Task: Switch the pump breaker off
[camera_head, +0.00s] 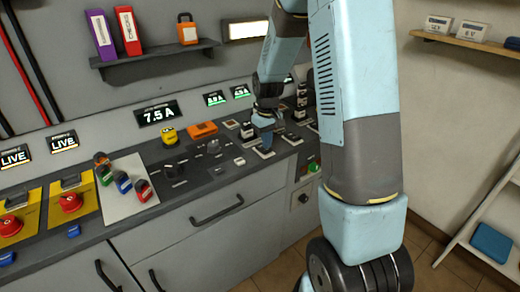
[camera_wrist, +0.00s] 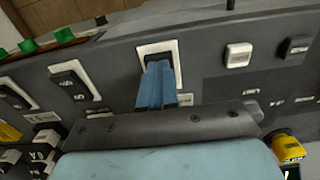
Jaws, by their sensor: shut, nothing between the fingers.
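My gripper (camera_head: 264,142) is shut and empty over the sloped console at the back. In the wrist view its blue fingers (camera_wrist: 156,82) reach down at a rocker switch in a white frame (camera_wrist: 175,62). The fingertips cover most of that switch, so its position is hidden, and I cannot tell if they touch it. Two similar black rocker switches stand to its left, one nearer (camera_wrist: 74,86) and one farther (camera_wrist: 16,97). I cannot read a label that names the pump breaker.
Right of the fingers in the wrist view are a white button (camera_wrist: 238,55) and a dark switch (camera_wrist: 297,47). Green knobs (camera_wrist: 64,36) line the far left edge. A yellow device (camera_head: 169,135) and an orange box (camera_head: 201,130) stand on the console. A shelf (camera_head: 150,56) hangs above.

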